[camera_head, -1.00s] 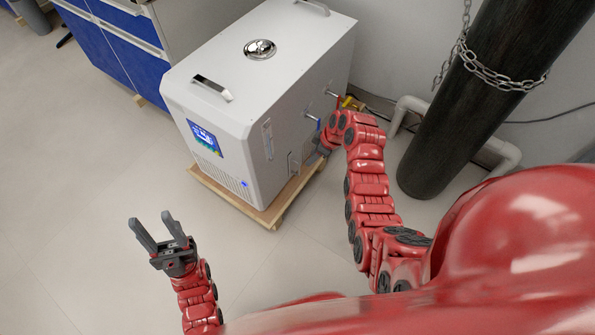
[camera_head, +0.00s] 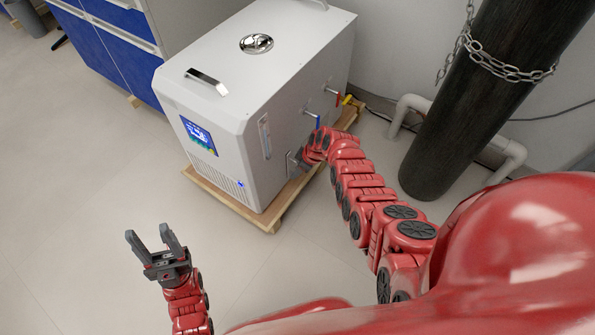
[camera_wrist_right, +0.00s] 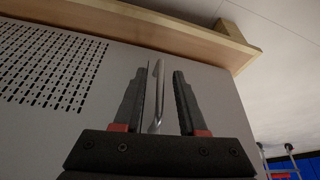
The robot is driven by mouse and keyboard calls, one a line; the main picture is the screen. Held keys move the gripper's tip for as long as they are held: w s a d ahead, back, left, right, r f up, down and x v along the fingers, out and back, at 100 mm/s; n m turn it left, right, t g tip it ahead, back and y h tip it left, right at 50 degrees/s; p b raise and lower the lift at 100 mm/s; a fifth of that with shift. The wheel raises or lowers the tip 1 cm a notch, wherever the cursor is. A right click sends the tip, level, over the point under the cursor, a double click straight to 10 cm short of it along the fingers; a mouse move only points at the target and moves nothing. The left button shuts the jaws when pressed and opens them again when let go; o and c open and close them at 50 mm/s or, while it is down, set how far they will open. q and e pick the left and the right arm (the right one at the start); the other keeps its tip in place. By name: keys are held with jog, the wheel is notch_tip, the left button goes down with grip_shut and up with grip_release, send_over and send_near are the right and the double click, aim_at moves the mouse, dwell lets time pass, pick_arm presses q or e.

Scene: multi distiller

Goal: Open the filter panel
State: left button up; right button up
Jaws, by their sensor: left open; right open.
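The white distiller (camera_head: 235,118) stands on a wooden pallet. My right gripper (camera_head: 297,158) is at the lower part of its right side, small and partly hidden by my arm. In the right wrist view, my right gripper (camera_wrist_right: 160,78) is open, with one finger on each side of a thin, bent metal handle (camera_wrist_right: 158,90). A flat grey panel (camera_wrist_right: 120,60) with rows of slots lies behind it. I cannot tell whether the fingers touch the handle, or where the filter panel's edges run. My left gripper (camera_head: 149,234) is open and empty above the floor.
The wooden pallet (camera_head: 268,220) sticks out below the distiller. Blue (camera_head: 319,122) and yellow (camera_head: 347,100) valve handles stick out above my right gripper. A dark chained cylinder (camera_head: 450,125) and pipes stand at the right. Blue cabinets (camera_head: 115,45) stand behind; the front-left floor is clear.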

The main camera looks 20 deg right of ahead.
grip_shut()
dwell(1.5)
